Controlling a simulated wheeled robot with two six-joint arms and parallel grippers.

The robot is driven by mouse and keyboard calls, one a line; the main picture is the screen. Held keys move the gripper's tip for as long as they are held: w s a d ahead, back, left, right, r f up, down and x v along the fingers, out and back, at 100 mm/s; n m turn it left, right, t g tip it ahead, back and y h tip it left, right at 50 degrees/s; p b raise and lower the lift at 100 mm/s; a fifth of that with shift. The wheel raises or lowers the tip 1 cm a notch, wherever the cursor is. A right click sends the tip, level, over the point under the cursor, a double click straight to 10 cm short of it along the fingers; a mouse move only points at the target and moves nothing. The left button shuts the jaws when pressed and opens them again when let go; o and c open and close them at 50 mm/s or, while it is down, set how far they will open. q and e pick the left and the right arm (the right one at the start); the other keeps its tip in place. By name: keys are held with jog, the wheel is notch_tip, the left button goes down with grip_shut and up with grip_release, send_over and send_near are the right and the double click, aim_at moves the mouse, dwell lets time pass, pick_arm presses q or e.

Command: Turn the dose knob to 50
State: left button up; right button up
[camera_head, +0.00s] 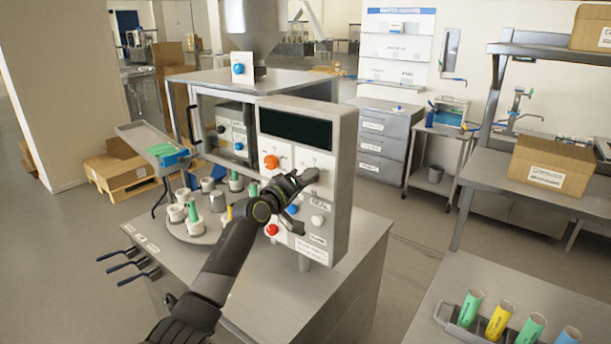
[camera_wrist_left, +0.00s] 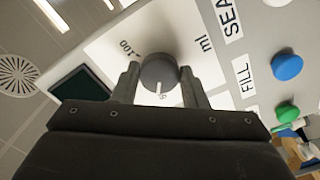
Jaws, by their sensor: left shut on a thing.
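The dose knob (camera_wrist_left: 158,72) is a round grey knob on the white panel, with "100" and "ml" printed around it. Its white pointer line faces the bottom of the picture, towards a small marking that I cannot read clearly. My left gripper (camera_wrist_left: 158,88) is shut on the knob, one finger on each side. In the head view my left gripper (camera_head: 306,182) reaches the front of the grey machine panel (camera_head: 341,175) and hides the knob. The dark display (camera_head: 295,128) above shows no readable number. My right gripper is in neither view.
Close to the knob are an orange knob (camera_head: 271,162), a blue button (camera_head: 292,209), a red button (camera_head: 271,230) and a white button (camera_head: 317,220). A turntable (camera_head: 190,234) with cups and tubes stands left of my arm. A tube rack (camera_head: 452,325) is at lower right.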

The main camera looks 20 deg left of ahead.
pick_arm(q)
jog(key=shift+n, duration=0.6)
jog(key=o, duration=1)
jog(key=shift+c, duration=0.2)
jog(key=b+v, duration=0.3)
jog(key=v, duration=1.4)
jog(key=shift+s, duration=0.2)
jog(key=shift+a, duration=0.1)
